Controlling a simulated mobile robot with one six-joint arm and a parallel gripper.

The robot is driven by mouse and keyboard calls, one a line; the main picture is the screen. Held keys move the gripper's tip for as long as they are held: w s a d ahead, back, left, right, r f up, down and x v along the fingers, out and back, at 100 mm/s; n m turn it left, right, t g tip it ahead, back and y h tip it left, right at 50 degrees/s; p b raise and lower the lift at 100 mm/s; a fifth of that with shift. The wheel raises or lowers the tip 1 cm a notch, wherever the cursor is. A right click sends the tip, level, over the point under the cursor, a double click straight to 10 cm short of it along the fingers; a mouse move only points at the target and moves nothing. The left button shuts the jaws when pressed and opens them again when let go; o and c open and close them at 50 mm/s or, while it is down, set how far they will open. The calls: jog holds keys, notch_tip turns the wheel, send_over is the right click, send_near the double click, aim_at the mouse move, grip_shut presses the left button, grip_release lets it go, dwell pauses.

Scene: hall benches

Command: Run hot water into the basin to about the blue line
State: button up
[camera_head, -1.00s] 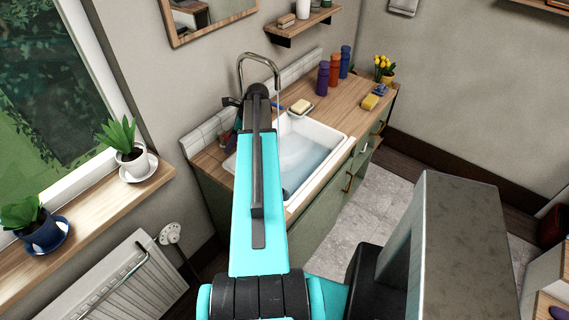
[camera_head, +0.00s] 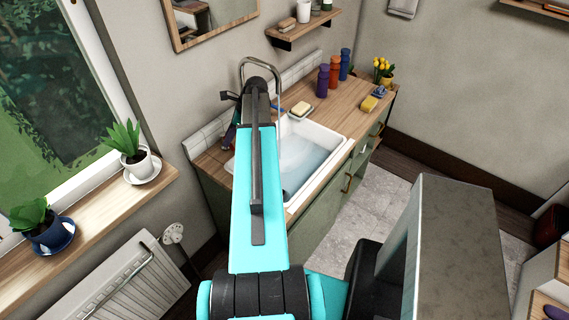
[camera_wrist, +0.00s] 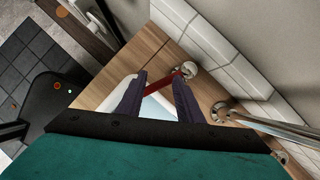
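The white basin (camera_head: 331,133) is set in the wooden counter and holds pale bluish water (camera_head: 303,160). I cannot make out a blue line. The chrome spout (camera_head: 262,60) arches over the basin, and a thin pale streak below its end looks like running water. In the wrist view a red lever (camera_wrist: 174,79) sticks out from a round chrome base (camera_wrist: 188,69) by the tiles. My gripper (camera_wrist: 160,79) is open, with its dark fingers on either side of the lever. I cannot tell whether they touch it. My arm hides the gripper in the head view.
A soap dish (camera_head: 301,110) sits at the basin's back edge. A second chrome fitting (camera_wrist: 222,110) is beside the gripper.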

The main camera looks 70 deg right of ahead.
jog(key=shift+s+d+r+p, duration=0.1)
jog(key=shift+d+r+p, duration=0.05)
jog(key=shift+r, duration=0.5)
jog(key=shift+s+d+r+p, duration=0.1)
jog(key=shift+r+p, duration=0.05)
jog(key=shift+r, duration=0.5)
jog(key=shift+f, duration=0.1)
